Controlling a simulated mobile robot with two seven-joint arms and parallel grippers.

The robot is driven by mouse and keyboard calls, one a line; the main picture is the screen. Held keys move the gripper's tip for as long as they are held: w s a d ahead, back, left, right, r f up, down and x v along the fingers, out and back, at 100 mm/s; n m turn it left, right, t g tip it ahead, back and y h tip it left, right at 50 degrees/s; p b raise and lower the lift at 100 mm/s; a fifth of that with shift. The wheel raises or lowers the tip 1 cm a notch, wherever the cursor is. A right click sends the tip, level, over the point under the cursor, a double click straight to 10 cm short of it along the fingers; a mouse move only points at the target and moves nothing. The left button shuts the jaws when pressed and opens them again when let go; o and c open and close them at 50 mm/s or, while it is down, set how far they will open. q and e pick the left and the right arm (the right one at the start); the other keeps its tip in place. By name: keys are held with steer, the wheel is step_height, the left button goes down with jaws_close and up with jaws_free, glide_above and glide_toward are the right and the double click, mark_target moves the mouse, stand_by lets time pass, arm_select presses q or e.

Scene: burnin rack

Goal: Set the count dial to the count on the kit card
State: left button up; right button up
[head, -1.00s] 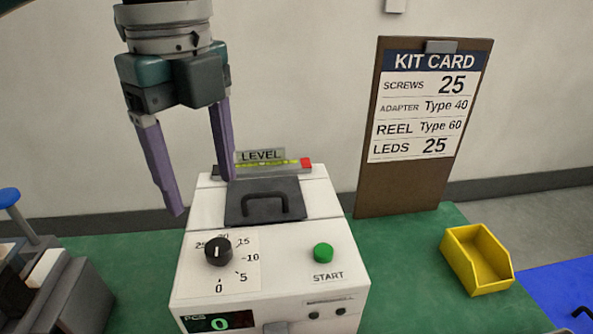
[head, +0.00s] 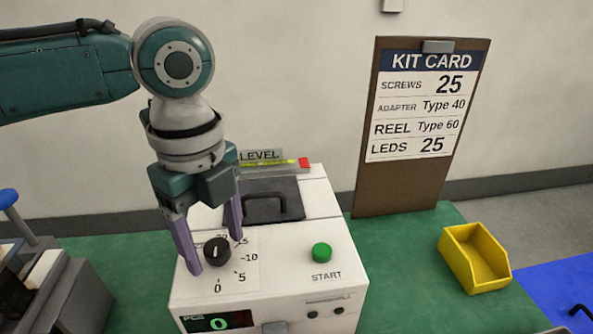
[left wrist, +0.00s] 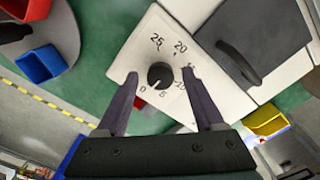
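The black count dial (head: 217,251) sits on the front left of the white counter's top, inside a printed scale from 0 to 25. It also shows in the left wrist view (left wrist: 160,75), where its white mark is on the side towards the 0. My left gripper (head: 214,256) points down over the dial, open, with one purple finger on each side of it. In the left wrist view the fingertips (left wrist: 160,76) show gaps to the dial. The kit card (head: 418,105) reads SCREWS 25 and LEDS 25. My right gripper is not in view.
The counter (head: 290,285) has a green START button (head: 322,252), a dark lid with a handle (head: 285,191), and a PCS display (head: 215,322) reading 0. A yellow bin (head: 474,260) stands to the right on the green table. Grey equipment stands at the left edge.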

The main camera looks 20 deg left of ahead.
arm_select(q)
jaws_close()
stand_by(0.3)
steer(key=shift+r, duration=0.1)
